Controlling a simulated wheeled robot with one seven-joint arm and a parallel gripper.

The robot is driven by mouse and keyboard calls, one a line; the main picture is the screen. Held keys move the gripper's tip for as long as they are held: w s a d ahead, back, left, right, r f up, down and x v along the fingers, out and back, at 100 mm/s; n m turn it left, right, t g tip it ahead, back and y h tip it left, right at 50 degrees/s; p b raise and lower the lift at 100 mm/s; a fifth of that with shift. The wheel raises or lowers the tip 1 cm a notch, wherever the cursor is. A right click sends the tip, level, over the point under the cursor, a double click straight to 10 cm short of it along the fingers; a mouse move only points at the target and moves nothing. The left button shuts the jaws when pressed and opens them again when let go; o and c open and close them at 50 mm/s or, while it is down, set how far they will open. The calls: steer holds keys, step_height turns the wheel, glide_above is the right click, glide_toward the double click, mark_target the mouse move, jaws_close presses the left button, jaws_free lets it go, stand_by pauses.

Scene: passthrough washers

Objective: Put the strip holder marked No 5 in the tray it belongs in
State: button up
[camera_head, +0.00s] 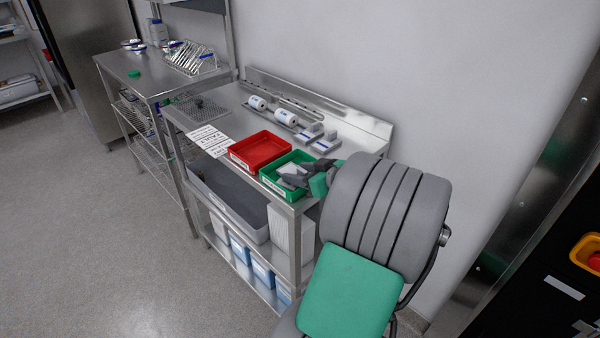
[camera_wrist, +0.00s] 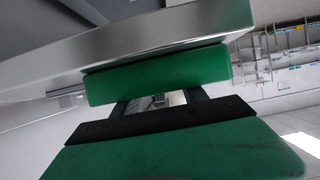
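A red tray (camera_head: 235,160) and a green tray (camera_head: 266,182) stand side by side near the table's front edge, each with a white label on its front. My gripper (camera_head: 292,180) reaches over the green tray from the right and hides part of it. A pale object (camera_head: 290,169) shows at the fingers, in or above the green tray; I cannot tell whether it is held. No mark No 5 is readable. Small grey-white holders (camera_head: 325,146) lie on the table behind the green tray.
The steel table (camera_head: 225,98) has a raised back edge. White printed sheets (camera_head: 208,138) lie left of the red tray. Two white rolls (camera_head: 272,109) lie toward the back. A grey bin (camera_head: 225,192) and blue-white boxes (camera_head: 262,272) fill the lower shelves. Floor at left is clear.

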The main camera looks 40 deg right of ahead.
steer(key=o, duration=0.4)
steer(key=shift+r, duration=0.15)
steer(key=shift+r+p, duration=0.4)
steer(key=shift+p, duration=0.15)
steer(key=v, duration=1.2)
steer(key=shift+f+b, duration=0.15)
steer(key=shift+b, duration=0.2)
